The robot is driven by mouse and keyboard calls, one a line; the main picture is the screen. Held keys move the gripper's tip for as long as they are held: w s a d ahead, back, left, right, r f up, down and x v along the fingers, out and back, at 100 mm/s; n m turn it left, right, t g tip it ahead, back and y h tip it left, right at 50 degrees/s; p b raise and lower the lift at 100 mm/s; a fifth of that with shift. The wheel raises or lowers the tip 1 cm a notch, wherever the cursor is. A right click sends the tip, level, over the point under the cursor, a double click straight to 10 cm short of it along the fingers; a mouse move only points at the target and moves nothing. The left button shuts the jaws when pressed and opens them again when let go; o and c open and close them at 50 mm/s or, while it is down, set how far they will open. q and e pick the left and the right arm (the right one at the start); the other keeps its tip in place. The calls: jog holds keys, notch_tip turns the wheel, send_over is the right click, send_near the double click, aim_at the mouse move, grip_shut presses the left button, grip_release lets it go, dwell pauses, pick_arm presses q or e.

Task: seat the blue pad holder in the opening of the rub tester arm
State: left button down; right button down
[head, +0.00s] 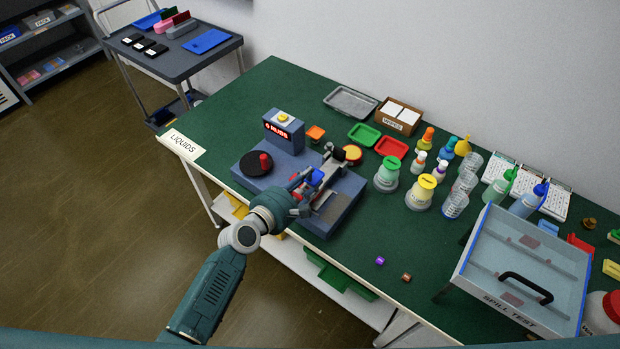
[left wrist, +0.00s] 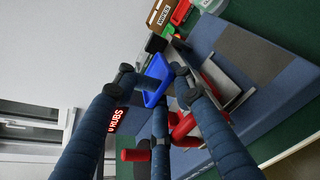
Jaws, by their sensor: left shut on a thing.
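The blue pad holder (head: 317,177) is between the fingers of my left gripper (head: 302,190), above the rub tester (head: 335,215) on the green table. My left gripper is shut on it. In the left wrist view the pad holder (left wrist: 156,76) shows as a blue block, tilted, among the dark fingers of the gripper (left wrist: 153,85). The rub tester arm (head: 333,168) is grey and lies right beside the holder. Its opening is hidden by the gripper and the holder, so I cannot tell whether the holder touches it. My right gripper is not in view.
The tester's display box (head: 284,130) and black disc with a red knob (head: 256,163) stand left of the gripper. Bottles, including a green-capped one (head: 388,174), stand to the right. A clear spill test box (head: 520,270) is at the lower right. The front-middle table is mostly clear.

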pick_arm(q)
jog(key=shift+f, duration=0.15)
dwell(0.4)
jog(key=c, duration=1.2)
grip_release()
